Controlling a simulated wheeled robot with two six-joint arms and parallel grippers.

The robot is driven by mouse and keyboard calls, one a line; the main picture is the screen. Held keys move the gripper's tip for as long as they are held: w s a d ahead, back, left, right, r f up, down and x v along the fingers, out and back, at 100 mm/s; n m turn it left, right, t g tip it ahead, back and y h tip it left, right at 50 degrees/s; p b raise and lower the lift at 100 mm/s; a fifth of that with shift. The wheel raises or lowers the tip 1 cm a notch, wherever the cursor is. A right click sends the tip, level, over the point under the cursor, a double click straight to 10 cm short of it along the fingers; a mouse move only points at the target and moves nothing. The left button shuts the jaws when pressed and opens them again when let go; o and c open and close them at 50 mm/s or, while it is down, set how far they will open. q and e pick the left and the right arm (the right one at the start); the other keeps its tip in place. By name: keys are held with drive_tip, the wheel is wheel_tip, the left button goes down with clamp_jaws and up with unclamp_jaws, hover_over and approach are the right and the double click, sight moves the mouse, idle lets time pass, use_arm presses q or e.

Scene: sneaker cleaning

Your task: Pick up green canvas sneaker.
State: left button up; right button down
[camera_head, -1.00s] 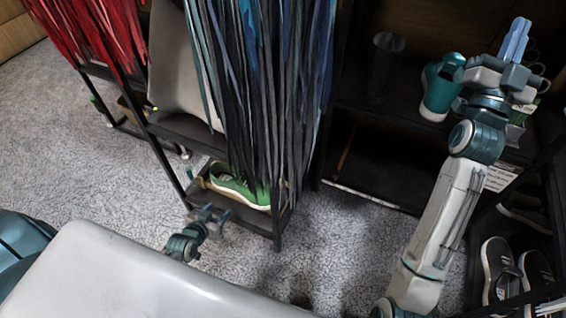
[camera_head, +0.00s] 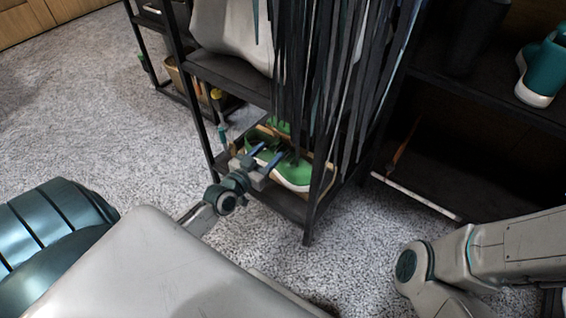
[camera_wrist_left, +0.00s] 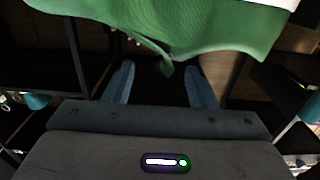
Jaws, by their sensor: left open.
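The green canvas sneaker (camera_head: 293,172) with a white sole sits on the low shelf of the dark rack, partly behind a rack post and hanging laces. My left gripper (camera_head: 266,156) is open at the shelf's near side, its blue fingers pointing at the sneaker. In the left wrist view the sneaker's green upper (camera_wrist_left: 190,25) fills the top, just beyond the two spread fingers (camera_wrist_left: 160,85). Nothing shows between the fingers except a dark gap and a green flap above. I cannot tell whether the fingers touch the sneaker. My right gripper is out of view.
The rack's front post (camera_head: 318,200) stands right of my left gripper. Dark laces (camera_head: 325,80) hang above the shelf. A teal sneaker (camera_head: 543,70) sits on another shelf at the right. The speckled grey carpet (camera_head: 80,110) is clear at the left.

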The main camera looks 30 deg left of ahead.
sight(281, 140)
use_arm(q)
drive_tip(key=w, duration=0.2)
drive_tip(key=w+b, duration=0.1)
drive_tip(key=w, duration=0.3)
drive_tip(key=shift+w+d+f+b, duration=0.2)
drive_tip(key=shift+w+f+b, duration=0.05)
drive_tip(key=shift+b, duration=0.1)
drive_tip(key=shift+w, duration=0.3)
drive_tip(key=shift+r, duration=0.1)
clamp_jaws()
